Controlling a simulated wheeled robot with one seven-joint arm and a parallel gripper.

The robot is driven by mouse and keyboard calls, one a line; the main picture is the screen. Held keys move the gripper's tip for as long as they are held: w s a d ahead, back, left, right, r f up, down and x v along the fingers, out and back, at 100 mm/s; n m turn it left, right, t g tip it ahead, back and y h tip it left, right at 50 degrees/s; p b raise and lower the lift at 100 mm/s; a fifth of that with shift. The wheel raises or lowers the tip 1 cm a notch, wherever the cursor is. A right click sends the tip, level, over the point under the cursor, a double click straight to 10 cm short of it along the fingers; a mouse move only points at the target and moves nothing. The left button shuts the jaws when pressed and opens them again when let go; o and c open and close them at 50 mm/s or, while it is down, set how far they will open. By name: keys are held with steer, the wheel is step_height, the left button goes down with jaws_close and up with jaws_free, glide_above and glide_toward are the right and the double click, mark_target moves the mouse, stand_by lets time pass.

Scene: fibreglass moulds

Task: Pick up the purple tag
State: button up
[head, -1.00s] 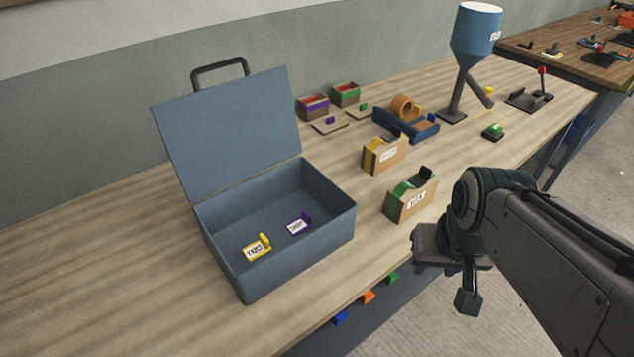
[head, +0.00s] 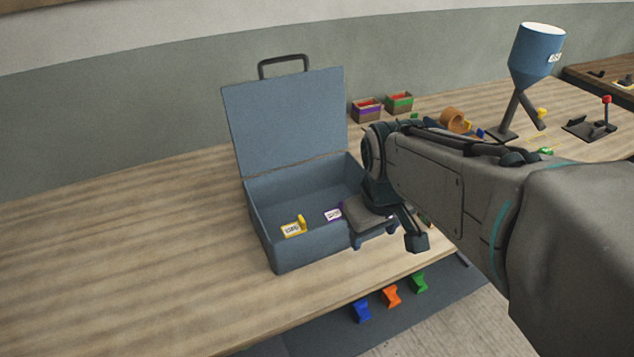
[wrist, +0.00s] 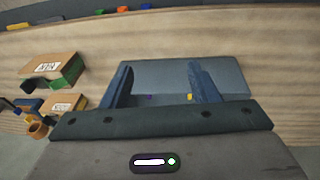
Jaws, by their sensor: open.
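The purple tag (head: 333,214) lies on the floor of the open blue-grey case (head: 300,255), partly hidden by my arm in the head view. A yellow tag (head: 293,228) lies to its left in the same case. In the wrist view the purple tag (wrist: 150,97) is a tiny purple spot between the fingers, and the yellow tag (wrist: 190,97) is near the right finger. My gripper (wrist: 160,85) is open and empty, above the case's right side in the head view; its fingertips are hard to make out there.
The case's raised lid (head: 285,120) stands at the back. Coloured clips (head: 391,296) hang at the bench's front edge. A blue hopper (head: 536,55) and small boxes (head: 367,110) stand farther right. The bench left of the case is clear.

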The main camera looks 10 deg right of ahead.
steer(key=w+n+g+p, duration=0.1)
steer(key=w+n+p, duration=0.1)
steer(key=w+n, duration=0.9)
steer(key=n+g, duration=0.1)
steer(key=n, duration=0.6)
glide_above(336, 211)
steer(key=d, duration=0.3)
step_height(336, 211, down, 4)
steer(key=f, duration=0.5)
steer(key=f+p, duration=0.1)
steer(key=f, duration=0.1)
steer(key=shift+s+a+f, duration=0.2)
steer(key=shift+s, duration=0.2)
steer(key=shift+w+a+f+p, duration=0.1)
steer(key=shift+f+p, duration=0.15)
steer(key=shift+f, duration=0.65)
steer(key=shift+w+f+p, duration=0.15)
steer(key=shift+f+p, duration=0.05)
steer(key=shift+f, duration=0.65)
steer(key=shift+w+a+f+p, duration=0.1)
steer(key=shift+f+p, duration=0.15)
steer(key=shift+f, duration=0.65)
steer(key=c, duration=1)
